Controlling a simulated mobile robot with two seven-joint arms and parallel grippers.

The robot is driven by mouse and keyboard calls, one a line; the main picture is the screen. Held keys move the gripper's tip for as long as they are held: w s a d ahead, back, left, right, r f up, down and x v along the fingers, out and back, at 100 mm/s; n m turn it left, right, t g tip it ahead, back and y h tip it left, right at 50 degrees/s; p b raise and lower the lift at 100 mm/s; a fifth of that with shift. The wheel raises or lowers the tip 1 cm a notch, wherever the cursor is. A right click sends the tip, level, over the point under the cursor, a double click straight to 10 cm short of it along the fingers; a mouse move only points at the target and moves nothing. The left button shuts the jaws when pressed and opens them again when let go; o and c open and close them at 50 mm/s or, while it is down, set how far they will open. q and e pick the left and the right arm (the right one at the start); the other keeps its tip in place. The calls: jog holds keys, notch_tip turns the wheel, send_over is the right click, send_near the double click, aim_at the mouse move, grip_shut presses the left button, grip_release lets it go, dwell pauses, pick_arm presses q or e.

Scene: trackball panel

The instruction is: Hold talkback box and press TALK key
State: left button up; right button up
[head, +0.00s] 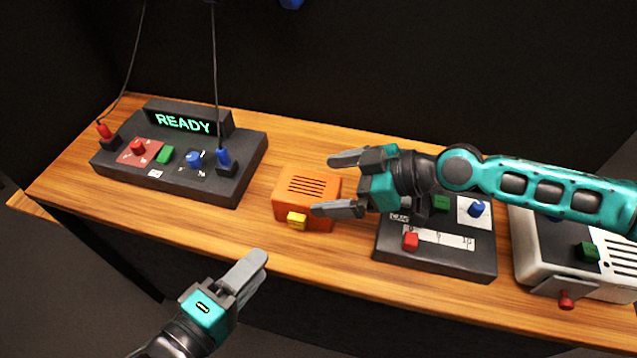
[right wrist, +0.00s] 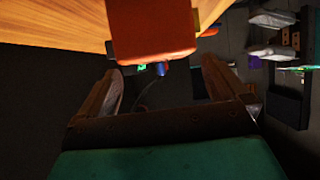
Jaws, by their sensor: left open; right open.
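The orange talkback box (head: 308,187) stands on the wooden table, with dark slots on top and a yellow key (head: 297,220) on its front side. I take the yellow key to be the TALK key; no lettering on it is readable. My right gripper (head: 336,184) is open, with its fingers pointing left around the box's right side; contact cannot be told. In the right wrist view the orange box (right wrist: 152,30) shows at the top, ahead of the open fingers. My left gripper (head: 255,270) is open and empty in front of the table's front edge, below and left of the box.
A black console (head: 180,150) with a READY display stands at the left of the table (head: 110,205). A dark panel (head: 435,258) lies under my right arm, and a white unit (head: 545,272) stands at the far right. Bare table lies between the console and the box.

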aim_at(311, 187)
jog(key=shift+x, duration=1.65)
jog(key=shift+c, duration=0.5)
jog(key=c, duration=0.7)
pick_arm(q)
grip_shut()
pick_arm(e)
jog(key=shift+c, duration=0.3)
